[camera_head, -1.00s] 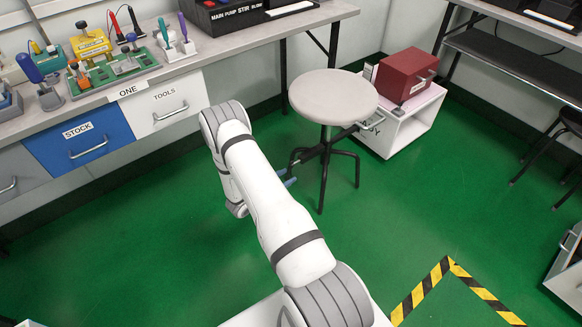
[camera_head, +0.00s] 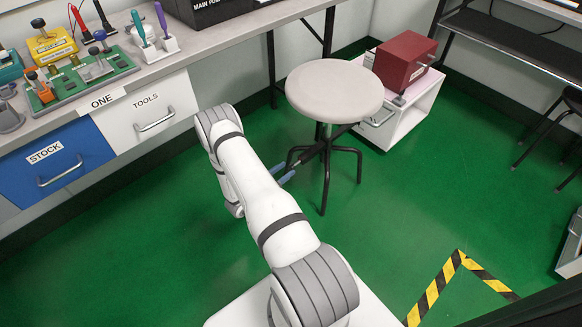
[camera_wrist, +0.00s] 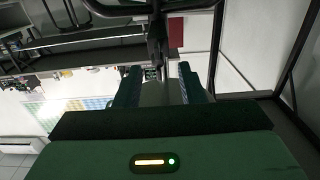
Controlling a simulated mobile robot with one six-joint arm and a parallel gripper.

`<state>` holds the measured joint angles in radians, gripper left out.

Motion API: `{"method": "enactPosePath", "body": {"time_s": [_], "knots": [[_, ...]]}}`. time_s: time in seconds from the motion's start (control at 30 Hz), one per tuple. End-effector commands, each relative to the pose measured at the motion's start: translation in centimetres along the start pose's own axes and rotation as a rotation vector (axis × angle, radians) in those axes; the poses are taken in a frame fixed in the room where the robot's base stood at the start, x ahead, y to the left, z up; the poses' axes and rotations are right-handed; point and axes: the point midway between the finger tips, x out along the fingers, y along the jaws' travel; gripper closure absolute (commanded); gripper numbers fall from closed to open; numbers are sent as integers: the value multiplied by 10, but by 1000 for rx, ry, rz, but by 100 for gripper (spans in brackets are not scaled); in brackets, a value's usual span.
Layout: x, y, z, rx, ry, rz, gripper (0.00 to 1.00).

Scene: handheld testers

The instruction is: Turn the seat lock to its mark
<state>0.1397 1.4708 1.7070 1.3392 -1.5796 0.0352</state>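The stool has a round pale grey seat (camera_head: 334,93) on a black column with several legs, standing on the green floor. A dark bar (camera_head: 325,148) under the seat slants down and left toward my gripper; it may be the seat lock, but no mark is readable. In the wrist view, my open fingers (camera_wrist: 158,90) frame a dark upright part (camera_wrist: 156,40) ahead. I cannot tell whether it lies between the fingertips; no contact is clear.
A workbench with a blue STOCK drawer (camera_head: 54,164) and white TOOLS drawer (camera_head: 145,110) runs along the left. A white cabinet (camera_head: 402,120) with a red box (camera_head: 404,62) stands close behind the stool. Green floor is open in front, with striped tape (camera_head: 437,287) at right.

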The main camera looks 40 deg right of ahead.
Motion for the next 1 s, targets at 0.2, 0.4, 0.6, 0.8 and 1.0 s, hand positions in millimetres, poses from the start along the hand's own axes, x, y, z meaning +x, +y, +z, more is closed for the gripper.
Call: {"method": "enactPosePath", "body": {"time_s": [0.2, 0.4, 0.6, 0.8, 1.0], "knots": [[30, 2, 1, 1, 0, 8, 64], [38, 3, 0, 0, 0, 9, 64], [38, 3, 0, 0, 0, 9, 67], [38, 3, 0, 0, 0, 10, 84], [38, 4, 0, 0, 0, 10, 100]]}}
